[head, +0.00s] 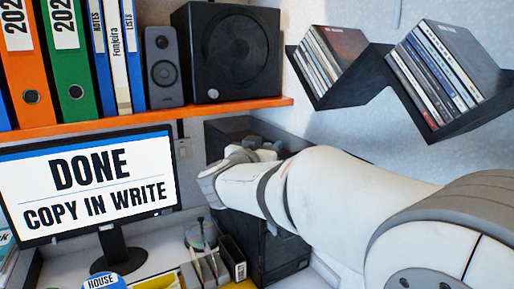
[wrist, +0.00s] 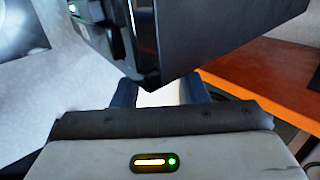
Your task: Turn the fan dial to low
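A dark box-shaped unit (wrist: 200,40) fills the upper middle of the wrist view, with a small green light and dark raised parts on its left face. I cannot tell whether one of these is the fan dial, and no low marking is readable. In the head view a black unit (head: 280,250) stands behind my arm, largely hidden by it. My gripper (wrist: 158,92) is open, its two dark fingers apart with a bright surface showing between them. The unit's lower corner appears just beyond the fingers; I cannot tell whether they touch.
An orange shelf (head: 200,116) holds binders (head: 70,60), a small grey speaker (head: 164,66) and a black speaker (head: 232,52). A monitor (head: 90,185) stands at left, with a desk organiser (head: 212,268) in front. Black wall racks (head: 450,125) hold disc cases at right.

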